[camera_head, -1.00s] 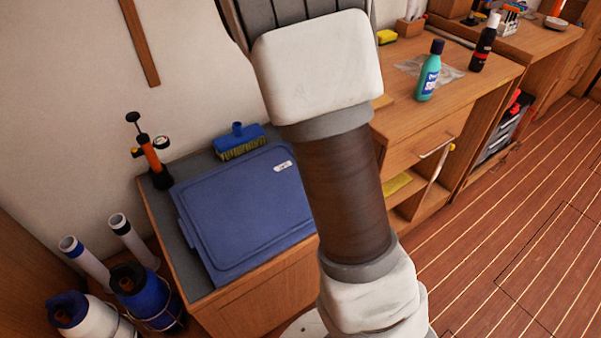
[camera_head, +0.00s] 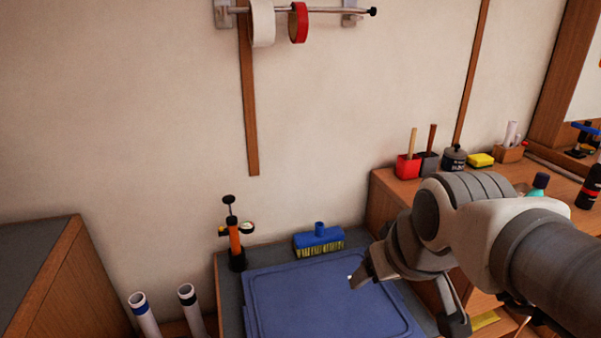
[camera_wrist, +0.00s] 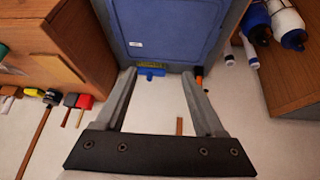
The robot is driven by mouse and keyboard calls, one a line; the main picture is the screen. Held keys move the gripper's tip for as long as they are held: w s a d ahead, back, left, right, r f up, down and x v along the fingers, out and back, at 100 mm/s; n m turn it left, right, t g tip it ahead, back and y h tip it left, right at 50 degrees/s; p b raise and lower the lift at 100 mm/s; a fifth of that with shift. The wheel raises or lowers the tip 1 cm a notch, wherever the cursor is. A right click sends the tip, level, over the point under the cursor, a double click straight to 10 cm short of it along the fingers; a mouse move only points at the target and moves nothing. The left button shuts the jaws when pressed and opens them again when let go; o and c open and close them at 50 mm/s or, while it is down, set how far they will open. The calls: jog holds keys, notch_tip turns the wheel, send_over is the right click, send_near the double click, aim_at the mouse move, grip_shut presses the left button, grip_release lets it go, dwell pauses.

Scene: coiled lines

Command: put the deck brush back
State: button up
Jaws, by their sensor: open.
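The deck brush (camera_head: 319,241) is a blue block with a short socket on top and yellow bristles below. It stands on the grey top behind the blue lid, close to the wall. In the wrist view the brush (camera_wrist: 151,71) shows small and upside down, between the fingertips in the picture but farther off. My gripper (camera_head: 406,304) is open and empty, above the right part of the blue lid, to the right of the brush and apart from it. The wrist view shows both fingers of my gripper (camera_wrist: 158,73) spread wide.
The blue lid (camera_head: 325,300) covers most of the grey top. An orange and black pump (camera_head: 236,243) stands left of the brush. White tubes (camera_head: 143,312) stand lower left. A wall rail (camera_head: 335,10) holds tape rolls. A wooden counter (camera_head: 400,185) with cups and bottles is at right.

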jog(key=shift+m+g, duration=0.3)
jog(key=shift+m, duration=0.5)
jog(key=s, duration=0.2)
jog(key=s+a, duration=0.1)
jog(key=s, duration=0.2)
jog(key=shift+f, duration=0.15)
